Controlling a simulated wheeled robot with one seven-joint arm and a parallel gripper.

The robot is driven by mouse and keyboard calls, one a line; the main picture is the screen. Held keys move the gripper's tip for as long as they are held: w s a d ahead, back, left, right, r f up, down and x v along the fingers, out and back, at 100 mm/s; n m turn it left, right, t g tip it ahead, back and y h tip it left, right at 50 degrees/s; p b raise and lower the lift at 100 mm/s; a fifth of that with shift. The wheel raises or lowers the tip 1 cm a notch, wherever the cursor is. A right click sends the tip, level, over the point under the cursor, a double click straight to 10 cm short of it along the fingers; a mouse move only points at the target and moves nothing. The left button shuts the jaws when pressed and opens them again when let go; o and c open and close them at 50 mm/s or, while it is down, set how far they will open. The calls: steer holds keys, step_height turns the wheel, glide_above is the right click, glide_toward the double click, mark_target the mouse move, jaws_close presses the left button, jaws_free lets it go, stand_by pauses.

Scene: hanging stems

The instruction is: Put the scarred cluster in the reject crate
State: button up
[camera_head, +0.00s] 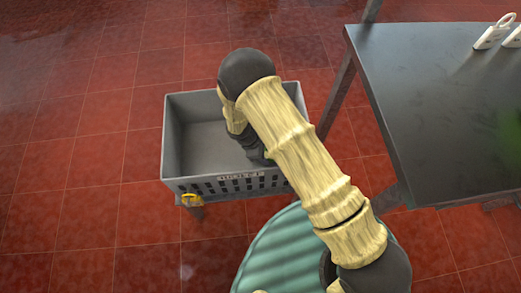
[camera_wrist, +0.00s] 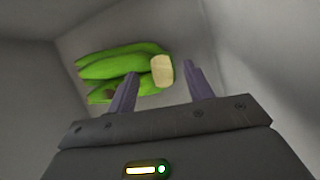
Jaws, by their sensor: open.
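The grey crate (camera_head: 225,187) stands at the middle of the head view, with slots and a small label on its front wall; I cannot read the label clearly. The green banana cluster (camera_wrist: 124,62) lies inside grey walls in the wrist view, with a pale cut stem end and a dark brown patch on a lower finger. My gripper (camera_wrist: 158,90) is open, its two fingers apart, and nothing is held between them. The cluster lies just beyond the fingertips. In the head view my arm reaches into the crate and hides the cluster.
The red tiled floor (camera_head: 90,190) to the left is clear.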

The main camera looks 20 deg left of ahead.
steer(key=p+v, duration=0.2)
steer(key=v, duration=1.5)
steer(key=shift+p, duration=0.35)
step_height(320, 180, up, 17)
steer(key=p, duration=1.4)
